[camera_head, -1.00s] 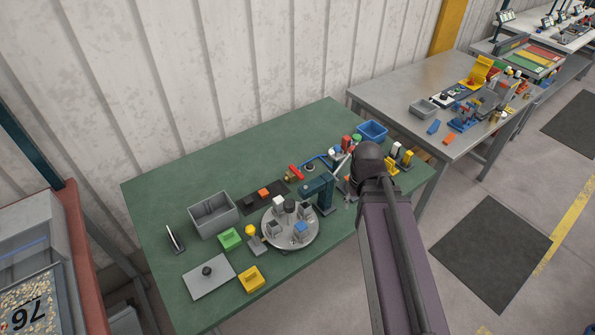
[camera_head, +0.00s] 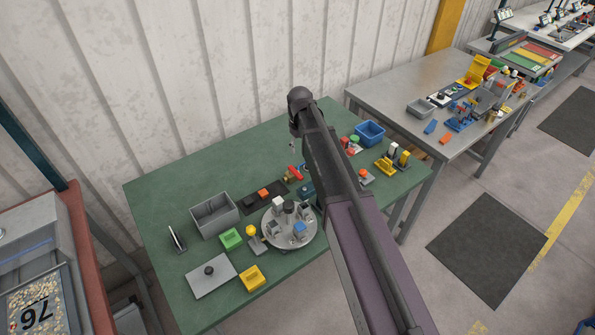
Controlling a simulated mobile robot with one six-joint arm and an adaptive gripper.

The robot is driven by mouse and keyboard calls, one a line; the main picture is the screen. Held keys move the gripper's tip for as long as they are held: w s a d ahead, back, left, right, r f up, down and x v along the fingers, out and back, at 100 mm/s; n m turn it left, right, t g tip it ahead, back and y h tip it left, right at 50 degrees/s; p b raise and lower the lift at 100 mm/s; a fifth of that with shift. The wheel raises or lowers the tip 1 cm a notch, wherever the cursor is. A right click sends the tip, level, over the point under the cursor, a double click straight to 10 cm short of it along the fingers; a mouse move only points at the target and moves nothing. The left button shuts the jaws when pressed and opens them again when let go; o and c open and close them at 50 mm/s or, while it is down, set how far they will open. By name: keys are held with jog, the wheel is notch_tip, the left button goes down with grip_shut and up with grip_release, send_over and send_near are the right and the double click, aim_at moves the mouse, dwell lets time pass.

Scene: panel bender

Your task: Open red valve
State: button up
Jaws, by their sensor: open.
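The red valve handle (camera_head: 295,172) shows at the middle of the green table, with a small brass-coloured body at its left end. My arm covers what lies to its right. My gripper (camera_head: 293,143) shows only as a small grey piece below the wrist end of my arm, above and behind the valve in the picture. It is open and apart from the valve. Most of it is hidden by my arm.
A round grey plate with blocks (camera_head: 276,240) stands in front of the valve. A grey bin (camera_head: 213,218) and dark tray (camera_head: 250,203) are to the left. A blue bin (camera_head: 369,133) and several small parts lie to the right. The table's back left is clear.

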aim_at(298, 174)
jog(key=shift+w+a, duration=0.3)
jog(key=shift+a, duration=0.05)
jog(key=shift+f, duration=0.15)
notch_tip(298, 174, down, 13)
jog(key=b, duration=1.3)
jog(key=shift+f+b, duration=0.2)
jog(key=shift+b, duration=0.2)
grip_shut()
